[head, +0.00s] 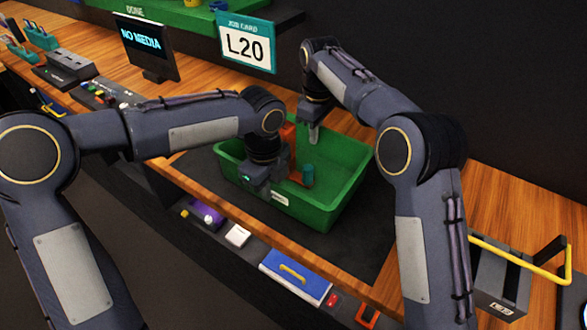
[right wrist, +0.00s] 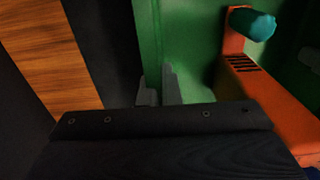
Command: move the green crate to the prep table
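The green crate (head: 345,185) sits on a dark mat in the middle of the wooden bench. An orange tool (head: 289,135) with a teal end (head: 308,175) is inside it; both also show in the right wrist view. My left gripper (head: 257,190) is down at the crate's near-left wall, and its fingertips are hidden. My right gripper (head: 314,133) is at the crate's far wall. In the right wrist view its fingers (right wrist: 160,90) are close together with a narrow strip of green wall between them. I cannot identify the prep table.
A "NO MEDIA" screen (head: 147,45) and an L20 job card (head: 246,45) stand behind. A blue case (head: 296,276) and small items lie along the lower front ledge. A grey box with a yellow handle (head: 512,252) is at the right. Dark mat (head: 365,238) is bare around the crate.

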